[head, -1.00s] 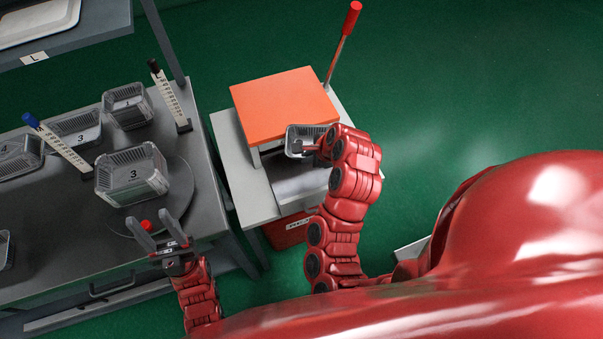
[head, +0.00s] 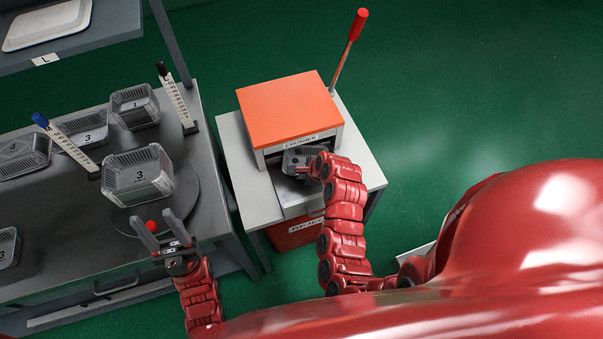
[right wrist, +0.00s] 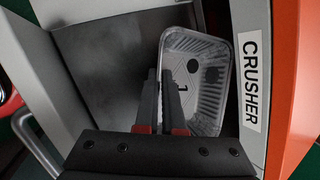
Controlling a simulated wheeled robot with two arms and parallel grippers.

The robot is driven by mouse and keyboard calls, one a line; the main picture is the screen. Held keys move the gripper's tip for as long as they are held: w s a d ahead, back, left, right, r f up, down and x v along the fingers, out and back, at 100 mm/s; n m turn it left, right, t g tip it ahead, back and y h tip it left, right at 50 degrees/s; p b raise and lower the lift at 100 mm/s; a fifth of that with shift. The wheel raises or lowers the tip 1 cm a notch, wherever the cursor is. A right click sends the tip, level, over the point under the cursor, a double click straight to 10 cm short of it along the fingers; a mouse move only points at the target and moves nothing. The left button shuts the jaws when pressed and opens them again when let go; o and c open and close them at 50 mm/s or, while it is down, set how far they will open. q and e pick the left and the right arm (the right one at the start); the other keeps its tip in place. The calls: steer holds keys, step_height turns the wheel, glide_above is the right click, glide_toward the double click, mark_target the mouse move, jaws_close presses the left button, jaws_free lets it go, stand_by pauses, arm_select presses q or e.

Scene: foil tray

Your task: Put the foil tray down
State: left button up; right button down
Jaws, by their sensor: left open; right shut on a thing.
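The foil tray (head: 294,158), a silvery ribbed container, is at the front opening of the crusher (head: 290,110), below its label. In the right wrist view the tray (right wrist: 216,62) is slightly tilted in the picture, with two dark round spots and a small dark mark on its bottom. My right gripper (head: 305,168) is shut on the tray's near-side wall; the right wrist view shows its dark fingers (right wrist: 171,82) there. Whether the tray's underside touches the crusher floor I cannot tell. My left gripper (head: 157,227) is open and empty above the grey table's front part.
Two upright scales stand there. The crusher has a red-handled lever (head: 350,45); a red bin (head: 295,233) is below.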

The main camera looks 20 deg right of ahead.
steer(key=shift+f, duration=0.65)
